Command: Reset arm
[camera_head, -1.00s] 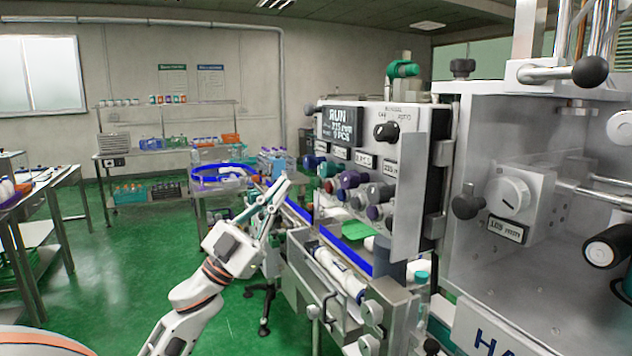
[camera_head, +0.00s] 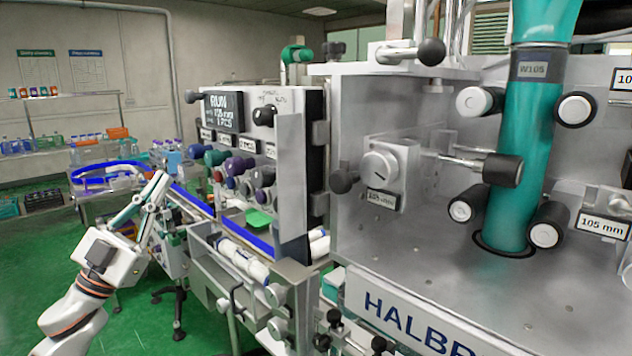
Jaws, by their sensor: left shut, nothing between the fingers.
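My left gripper (camera_head: 150,196) is shut and empty at the left of the head view. Its white arm comes up from the lower left corner. The gripper is in front of the conveyor's left end, and I cannot tell how far apart they are. The sleeve applicator (camera_head: 350,100) fills the middle and right. Its control panel (camera_head: 222,111) reads RUN, with several coloured knobs below. A teal sleeve column (camera_head: 528,130) stands upright between black and white rollers at the right. My right gripper is not in view.
The conveyor with blue rails (camera_head: 248,238) runs beside the panel, with white rolls (camera_head: 243,262) along its front side. A round blue-rimmed table (camera_head: 108,172) stands behind my gripper. Shelves with bottles (camera_head: 50,143) line the back wall. Green floor (camera_head: 50,240) is open at the left.

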